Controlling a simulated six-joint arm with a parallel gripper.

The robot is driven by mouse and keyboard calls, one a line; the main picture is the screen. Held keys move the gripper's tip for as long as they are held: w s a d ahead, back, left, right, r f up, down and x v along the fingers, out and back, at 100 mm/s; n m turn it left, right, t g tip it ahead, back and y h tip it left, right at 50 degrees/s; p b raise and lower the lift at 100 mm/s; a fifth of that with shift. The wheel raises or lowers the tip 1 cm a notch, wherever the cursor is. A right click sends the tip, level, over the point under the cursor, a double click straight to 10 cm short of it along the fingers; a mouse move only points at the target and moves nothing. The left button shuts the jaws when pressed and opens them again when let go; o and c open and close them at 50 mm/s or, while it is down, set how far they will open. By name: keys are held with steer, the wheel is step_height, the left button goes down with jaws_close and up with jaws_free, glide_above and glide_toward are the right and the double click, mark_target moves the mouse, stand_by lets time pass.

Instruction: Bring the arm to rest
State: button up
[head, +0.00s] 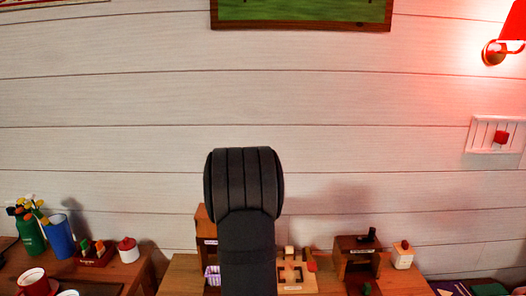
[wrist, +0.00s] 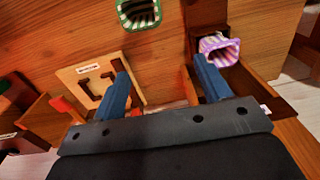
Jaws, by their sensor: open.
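My gripper (wrist: 161,68) is open in the wrist view, with its two blue fingers spread apart and nothing between them. The fingers point over a wooden table (wrist: 165,70). The right finger's tip appears close to a purple-and-white striped hollow piece (wrist: 222,42); I cannot tell whether they touch. In the head view my dark arm stands upright in front of the table, and my gripper is not visible there.
A light wooden board with a cut-out (wrist: 75,80) lies left of the fingers. A green striped hollow piece (wrist: 138,14) is beyond them.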

steer(key=s+a+f, duration=0.1)
steer(key=s+a, duration=0.5)
steer(key=a, duration=0.5)
steer(key=a+f, duration=0.6)
steer(key=a, duration=0.1)
steer(key=a+f, duration=0.3)
steer(key=a, duration=0.1)
steer(key=shift+w, duration=0.1)
steer(key=shift+f, duration=0.45)
